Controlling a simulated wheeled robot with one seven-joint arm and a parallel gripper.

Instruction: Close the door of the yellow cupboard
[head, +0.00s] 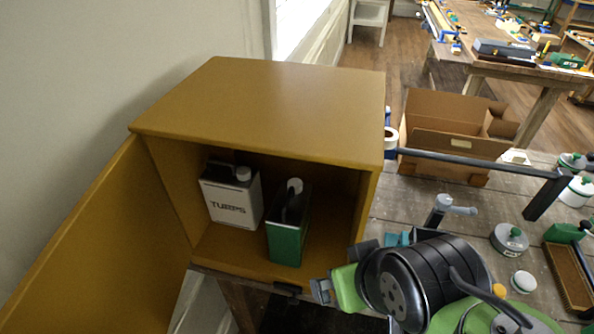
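The yellow cupboard (265,95) stands on the workbench against the wall, in the head view. Its door (95,245) is wide open, swung out to the left, and runs off the lower left of the picture. Inside stand a white can with dark lettering (232,205) and a green can (289,238). My gripper (320,291) appears at the end of my green and black arm, near the lower right front corner of the cupboard, well apart from the door. Its fingers are small and partly hidden, so I cannot tell whether they are open.
The bench top (420,200) right of the cupboard holds a cardboard box (445,140), a dark metal bar (470,160), grey and white containers (510,240) and a brush (568,275). The wall (80,80) is close behind the door.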

